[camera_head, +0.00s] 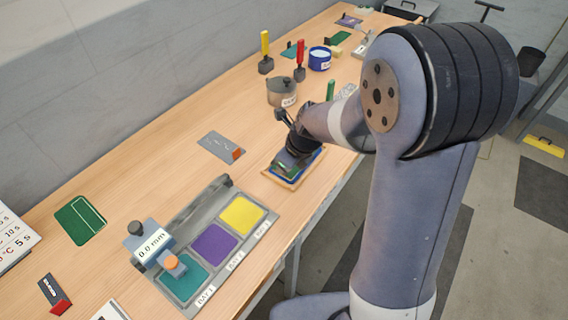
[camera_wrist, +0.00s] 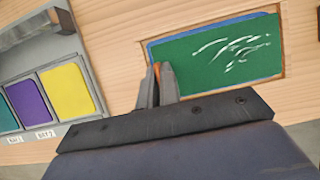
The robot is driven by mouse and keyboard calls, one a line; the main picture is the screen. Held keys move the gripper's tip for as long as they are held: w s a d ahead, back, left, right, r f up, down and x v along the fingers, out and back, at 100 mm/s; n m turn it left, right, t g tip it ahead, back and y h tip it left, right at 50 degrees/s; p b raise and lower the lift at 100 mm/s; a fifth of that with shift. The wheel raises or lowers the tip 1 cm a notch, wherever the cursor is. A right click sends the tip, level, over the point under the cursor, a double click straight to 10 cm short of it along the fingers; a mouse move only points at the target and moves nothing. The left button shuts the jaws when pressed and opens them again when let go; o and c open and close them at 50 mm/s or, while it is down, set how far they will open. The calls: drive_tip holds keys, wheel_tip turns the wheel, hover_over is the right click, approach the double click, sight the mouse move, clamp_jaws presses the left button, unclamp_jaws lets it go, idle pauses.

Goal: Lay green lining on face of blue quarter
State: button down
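The green lining (camera_wrist: 215,55) is a flat sheet with white streaks on its face. It lies over the blue quarter (camera_wrist: 152,52), whose blue shows as a thin border along the left and top in the wrist view. The blue edge also shows in the head view (camera_head: 309,166). My gripper (camera_wrist: 158,75) is low at the lining's left edge in the wrist view. Its fingers are close together with a small orange piece between them at that edge. Whether the lining rests fully on the quarter is not clear. My gripper hides part of both in the head view (camera_head: 290,150).
A tan board (camera_head: 268,175) lies under the quarter near the table's front edge. A press with teal, purple and yellow bays (camera_head: 240,214) stands left of it. A grey card (camera_head: 222,147), a grey pot (camera_head: 282,92) and a blue tin (camera_head: 320,60) are nearby. Another green sheet (camera_head: 80,220) lies far left.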

drive_tip(key=shift+f+b, duration=0.35)
drive_tip(key=shift+f, duration=0.2)
drive_tip(key=c, duration=1.6)
unclamp_jaws()
drive_tip(key=shift+o, duration=0.2)
drive_tip(key=v, duration=1)
drive_tip(key=shift+d+r, duration=0.3)
drive_tip(key=shift+r, duration=0.05)
drive_tip(key=x, duration=1)
drive_tip(key=shift+a+f, duration=0.3)
drive_tip(key=shift+f, duration=0.05)
drive_tip(key=shift+r, duration=0.3)
